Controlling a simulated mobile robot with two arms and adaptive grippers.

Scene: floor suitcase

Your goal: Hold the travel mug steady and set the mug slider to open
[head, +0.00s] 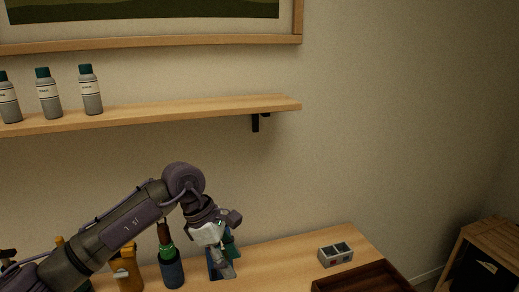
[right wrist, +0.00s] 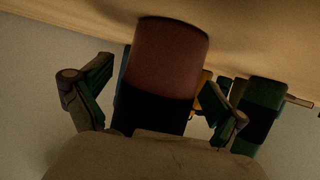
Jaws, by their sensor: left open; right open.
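In the right wrist view a reddish cylinder with a black section (right wrist: 168,62) stands between the spread fingers of my right gripper (right wrist: 158,105). It looks like the travel mug, but I cannot make out a slider on it. The fingers are apart on either side, and I cannot tell whether they touch it. My right gripper is out of the head view. My left gripper (head: 222,264) is open, pointing down over the table at a teal and blue item that it partly hides.
A green and dark blue bottle (head: 170,268) and a yellow item (head: 127,272) stand left of my left gripper on the wooden table (head: 290,252). A grey box (head: 335,254) and a dark wooden tray (head: 330,286) are at right. A shelf (head: 200,113) with bottles hangs above.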

